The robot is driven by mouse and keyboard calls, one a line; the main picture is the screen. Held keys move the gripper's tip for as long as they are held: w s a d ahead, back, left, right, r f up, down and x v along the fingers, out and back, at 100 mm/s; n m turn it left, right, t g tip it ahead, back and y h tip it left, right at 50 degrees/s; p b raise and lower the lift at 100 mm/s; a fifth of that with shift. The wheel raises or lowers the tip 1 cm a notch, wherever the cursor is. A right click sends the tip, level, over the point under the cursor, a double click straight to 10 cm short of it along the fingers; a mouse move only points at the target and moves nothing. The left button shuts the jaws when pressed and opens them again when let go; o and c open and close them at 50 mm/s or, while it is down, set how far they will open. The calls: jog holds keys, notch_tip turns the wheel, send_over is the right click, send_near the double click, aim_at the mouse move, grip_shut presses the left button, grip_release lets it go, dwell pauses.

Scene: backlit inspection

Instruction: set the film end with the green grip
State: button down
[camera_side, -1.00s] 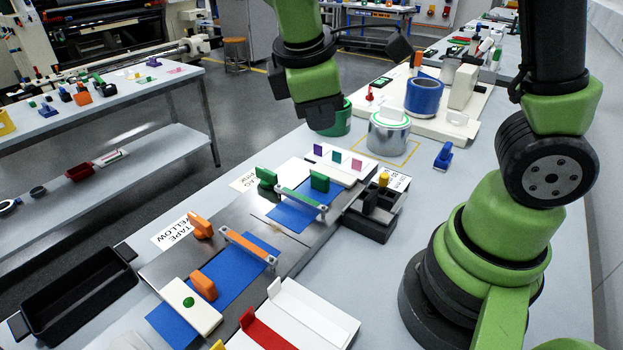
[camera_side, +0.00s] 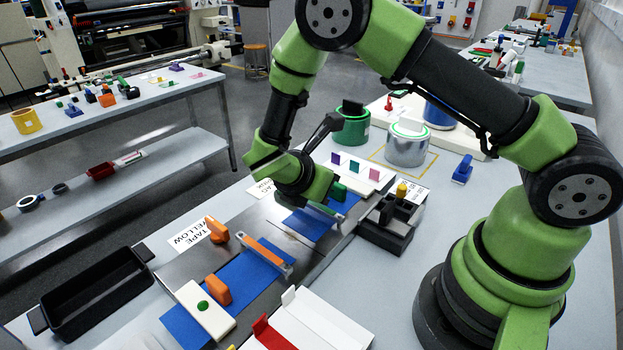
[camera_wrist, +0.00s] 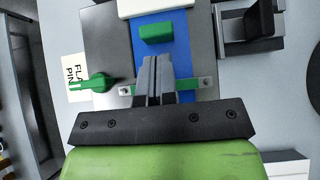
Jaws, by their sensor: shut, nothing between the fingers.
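The green grip (camera_wrist: 156,33) is an upright block on the blue film (camera_wrist: 181,47), beyond my fingers in the wrist view. It also shows, partly hidden, in the side view (camera_side: 338,191). My gripper (camera_wrist: 157,62) is shut and empty, its fingertips a little short of the grip in the picture; their height above the film is unclear. A green-edged clamp bar (camera_wrist: 202,83) crosses the film behind my fingers. A green lever (camera_wrist: 92,84) points left of it. In the side view my wrist hides the fingers and most of this clamp.
A white block (camera_wrist: 180,7) lies past the green grip. A black holder (camera_side: 390,225) stands right; a black tray (camera_side: 95,292) lies front left.

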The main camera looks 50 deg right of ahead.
aim_at(334, 202)
jog(key=shift+x, duration=1.65)
jog(key=shift+d, duration=0.1)
jog(key=shift+d, duration=0.9)
jog(key=shift+r, duration=0.1)
jog(key=v, duration=1)
jog(key=x, duration=0.9)
jog(key=shift+w+d+f, duration=0.15)
jog(key=shift+w+f, duration=0.15)
jog(key=shift+f, duration=0.1)
